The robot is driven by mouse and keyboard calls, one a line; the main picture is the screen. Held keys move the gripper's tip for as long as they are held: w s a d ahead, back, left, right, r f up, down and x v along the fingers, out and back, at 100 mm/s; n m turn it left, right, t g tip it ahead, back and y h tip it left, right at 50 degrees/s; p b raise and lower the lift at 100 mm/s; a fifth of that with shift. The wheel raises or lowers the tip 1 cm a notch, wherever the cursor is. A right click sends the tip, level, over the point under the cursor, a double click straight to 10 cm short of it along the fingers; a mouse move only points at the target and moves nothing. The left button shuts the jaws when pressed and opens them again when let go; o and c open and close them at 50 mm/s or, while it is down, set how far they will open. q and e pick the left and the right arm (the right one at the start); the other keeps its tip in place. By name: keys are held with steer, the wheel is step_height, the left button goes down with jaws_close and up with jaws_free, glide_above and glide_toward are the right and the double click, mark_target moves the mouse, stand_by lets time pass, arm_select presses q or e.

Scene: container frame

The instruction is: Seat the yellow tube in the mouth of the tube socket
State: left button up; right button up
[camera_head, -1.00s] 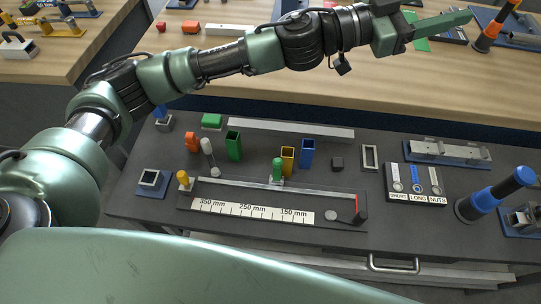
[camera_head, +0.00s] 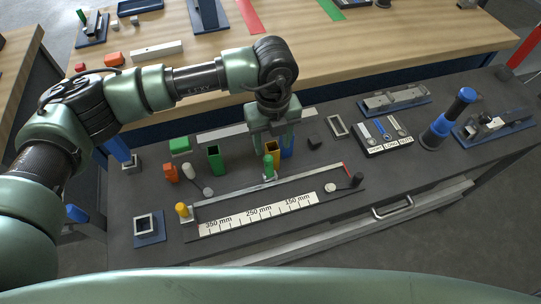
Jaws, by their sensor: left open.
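The yellow tube (camera_head: 271,147) stands upright and hollow on the dark bench, behind the green knob of the ruler fixture. My left gripper (camera_head: 272,144) points down over it, fingers apart, one to each side of the tube in this view; whether they touch it I cannot tell. The blue tube (camera_head: 287,147) stands right beside it, partly hidden by the right finger. A square open-mouthed socket on a blue plate (camera_head: 147,225), which looks like the tube socket, is at the bench's left front; its mouth looks empty. My right gripper is not in view.
A green tube (camera_head: 214,158) stands left of the gripper. The ruler fixture (camera_head: 258,213) with its green knob (camera_head: 268,162) and yellow knob (camera_head: 182,210) lies in front. A grey frame (camera_head: 338,126) and a labelled tray (camera_head: 384,137) are to the right.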

mark_target(272, 155)
arm_select(q)
step_height(272, 155, down, 5)
steer(key=p, duration=0.2)
steer(key=shift+s+f+p, duration=0.1)
steer(key=shift+f+p, duration=0.05)
steer(key=shift+p, duration=0.15)
steer(key=shift+f, duration=0.25)
jaws_close()
